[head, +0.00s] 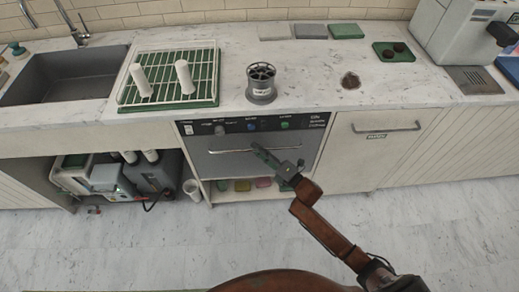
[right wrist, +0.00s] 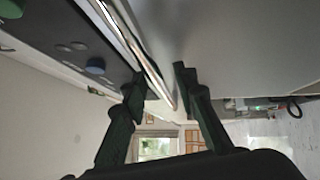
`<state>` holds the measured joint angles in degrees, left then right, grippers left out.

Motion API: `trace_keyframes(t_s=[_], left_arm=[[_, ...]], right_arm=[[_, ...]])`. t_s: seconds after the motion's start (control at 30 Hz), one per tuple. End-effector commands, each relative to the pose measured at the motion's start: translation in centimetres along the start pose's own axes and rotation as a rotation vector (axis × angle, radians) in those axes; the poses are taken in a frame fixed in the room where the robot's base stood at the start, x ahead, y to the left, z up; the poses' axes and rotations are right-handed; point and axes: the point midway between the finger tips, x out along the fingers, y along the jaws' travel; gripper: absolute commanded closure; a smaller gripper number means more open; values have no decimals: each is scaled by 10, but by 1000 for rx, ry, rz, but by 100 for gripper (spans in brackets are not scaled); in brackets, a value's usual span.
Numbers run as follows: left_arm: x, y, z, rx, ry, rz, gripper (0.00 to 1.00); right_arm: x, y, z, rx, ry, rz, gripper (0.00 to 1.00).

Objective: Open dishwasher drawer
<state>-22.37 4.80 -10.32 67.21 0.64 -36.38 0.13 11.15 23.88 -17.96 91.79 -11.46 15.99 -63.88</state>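The dishwasher drawer (head: 225,166) has a grey front under a black control panel (head: 300,123) and looks shut. Its metal bar handle (head: 228,151) runs across the upper front. My right gripper (head: 259,149) is at the middle of this handle and hides part of it. In the right wrist view, the gripper's two dark fingers (right wrist: 160,82) are spread apart, and the bright handle bar (right wrist: 128,42) runs into the space between them. I cannot tell whether either finger touches the bar. My left gripper is not in view.
A steel filter-like cup (head: 261,88) and a green rack with white cylinders (head: 200,62) stand on the counter above. An open shelf with coloured items (head: 241,186) lies below the drawer. A cabinet (head: 375,155) adjoins at right. The floor in front (head: 200,240) is clear.

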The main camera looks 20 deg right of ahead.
Motion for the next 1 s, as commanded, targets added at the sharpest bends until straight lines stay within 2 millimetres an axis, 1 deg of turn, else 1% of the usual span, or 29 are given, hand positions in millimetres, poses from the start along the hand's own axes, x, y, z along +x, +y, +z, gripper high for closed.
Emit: trace_keyframes(t_s=[0.07,0.4,0.47,0.93,0.97,1.0], left_arm=[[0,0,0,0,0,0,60],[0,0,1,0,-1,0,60],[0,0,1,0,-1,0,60],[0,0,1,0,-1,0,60],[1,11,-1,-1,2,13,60],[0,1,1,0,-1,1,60]], right_arm=[[0,0,0,0,0,0,73],[0,0,0,1,1,0,97],[0,0,0,1,1,0,100],[0,0,-1,1,2,0,100],[-7,-2,12,-5,1,-3,100],[-3,0,6,-1,2,1,100]])
